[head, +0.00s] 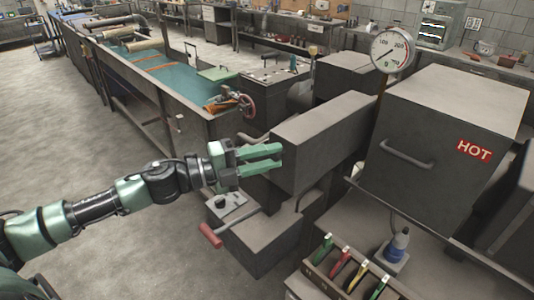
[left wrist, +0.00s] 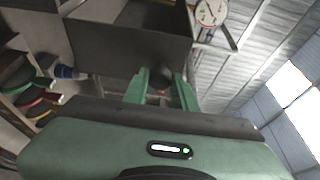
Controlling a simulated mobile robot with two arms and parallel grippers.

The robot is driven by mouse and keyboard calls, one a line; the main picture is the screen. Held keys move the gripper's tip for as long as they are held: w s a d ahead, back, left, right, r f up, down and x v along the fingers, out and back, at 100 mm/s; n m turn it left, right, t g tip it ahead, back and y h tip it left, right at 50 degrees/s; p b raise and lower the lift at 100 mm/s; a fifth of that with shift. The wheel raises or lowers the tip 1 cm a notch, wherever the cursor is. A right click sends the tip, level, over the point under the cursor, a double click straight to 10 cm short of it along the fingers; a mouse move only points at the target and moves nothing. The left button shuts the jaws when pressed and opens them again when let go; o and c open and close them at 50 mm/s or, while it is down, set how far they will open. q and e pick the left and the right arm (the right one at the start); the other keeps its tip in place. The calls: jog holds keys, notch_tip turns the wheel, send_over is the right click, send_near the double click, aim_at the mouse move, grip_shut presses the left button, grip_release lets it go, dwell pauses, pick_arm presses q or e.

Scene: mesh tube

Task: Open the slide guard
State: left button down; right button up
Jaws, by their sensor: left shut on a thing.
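A long grey box-shaped cover (head: 325,140), which looks like the slide guard, lies across the machine in the middle of the head view. It also shows as a dark box above my fingers in the left wrist view (left wrist: 130,45). My left gripper (head: 280,156) is at the cover's left end, its two green fingers pointing right. The fingers (left wrist: 163,88) are a little apart and closed on a narrow dark part, apparently the guard's handle, mostly hidden between them. My right gripper is not in view.
A grey box marked HOT (head: 450,130) and a dial gauge (head: 393,50) stand to the right. A red-handled lever (head: 211,236) sticks out below my gripper. A tool rack (head: 350,272) is in front; a teal conveyor (head: 170,70) lies behind. The left floor is clear.

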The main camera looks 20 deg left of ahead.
pick_arm(q)
jog(key=c, duration=1.2)
grip_release()
jog(key=shift+o, duration=0.2)
jog(key=shift+s+a+f+b, duration=0.25)
jog(key=shift+s+a+b, duration=0.15)
jog(key=shift+b, duration=0.1)
jog(key=shift+b+v, duration=0.7)
jog(key=shift+v, duration=0.1)
jog(key=shift+s+a, duration=0.3)
jog(key=shift+r+v, duration=0.15)
jog(key=shift+v, duration=0.9)
jog(key=shift+r+v, duration=0.15)
jog(key=shift+v, duration=0.95)
